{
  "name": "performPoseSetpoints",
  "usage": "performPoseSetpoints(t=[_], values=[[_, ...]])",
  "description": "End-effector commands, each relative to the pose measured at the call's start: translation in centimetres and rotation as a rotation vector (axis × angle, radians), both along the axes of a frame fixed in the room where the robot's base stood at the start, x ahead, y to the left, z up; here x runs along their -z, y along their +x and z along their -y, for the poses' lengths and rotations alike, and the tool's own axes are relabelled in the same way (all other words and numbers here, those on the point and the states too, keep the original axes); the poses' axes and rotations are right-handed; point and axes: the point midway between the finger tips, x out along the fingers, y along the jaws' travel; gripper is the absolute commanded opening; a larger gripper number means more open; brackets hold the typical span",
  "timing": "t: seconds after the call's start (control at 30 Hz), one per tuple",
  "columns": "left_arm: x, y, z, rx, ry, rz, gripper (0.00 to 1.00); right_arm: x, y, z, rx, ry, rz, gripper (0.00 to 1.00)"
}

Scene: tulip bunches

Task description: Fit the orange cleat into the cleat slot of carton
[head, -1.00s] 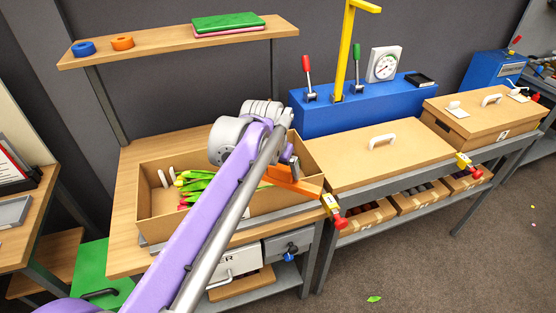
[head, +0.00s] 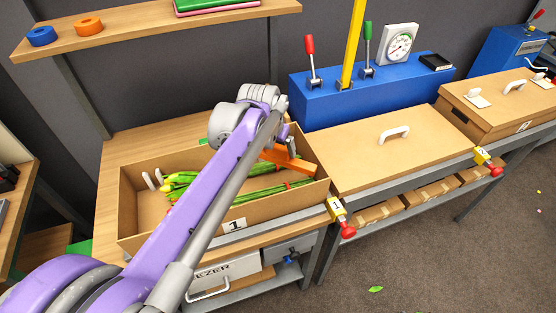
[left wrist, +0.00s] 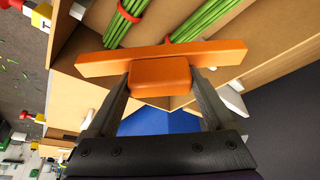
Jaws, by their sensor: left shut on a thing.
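The open cardboard carton (head: 190,229), marked 1, stands on the bench with tulip bunches (head: 183,184) lying in it. My left gripper (head: 291,147) is over the carton's right part. It is shut on the orange cleat (head: 279,160), a flat bar with a block. In the left wrist view the fingers (left wrist: 160,95) grip the block of the cleat (left wrist: 200,54), and the bar lies crosswise beyond the fingertips. Green stems with red bands (left wrist: 127,14) show past it. I cannot make out the cleat slot. My right gripper is not in view.
A lidded box (head: 400,150) with a white handle stands right of the carton, before a blue lever unit (head: 330,98). A shelf (head: 180,24) with blue and orange rings hangs behind. A yellow post (head: 352,45) rises from the blue unit. Red knobs (head: 348,231) jut from the bench front.

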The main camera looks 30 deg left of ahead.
Motion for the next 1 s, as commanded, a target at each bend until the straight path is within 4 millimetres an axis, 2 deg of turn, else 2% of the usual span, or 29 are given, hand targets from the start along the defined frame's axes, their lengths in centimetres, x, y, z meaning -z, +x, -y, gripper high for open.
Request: performPoseSetpoints(t=[0.4, 0.8, 0.83, 0.9, 1.0], values=[[4.8, 0.0, 0.0, 0.0, 0.0, 0.0, 0.29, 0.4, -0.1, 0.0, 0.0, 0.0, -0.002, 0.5], [5.3, 0.0, 0.0, 0.0, 0.0, 0.0, 0.29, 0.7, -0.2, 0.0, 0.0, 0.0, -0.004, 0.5], [5.2, 0.0, 0.0, 0.0, 0.0, 0.0, 0.92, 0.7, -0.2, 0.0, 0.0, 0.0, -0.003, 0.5], [5.2, 0.0, 0.0, 0.0, 0.0, 0.0, 1.0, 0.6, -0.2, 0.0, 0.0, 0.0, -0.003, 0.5], [5.2, 0.0, 0.0, 0.0, 0.0, 0.0, 1.0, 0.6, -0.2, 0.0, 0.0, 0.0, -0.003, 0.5]])
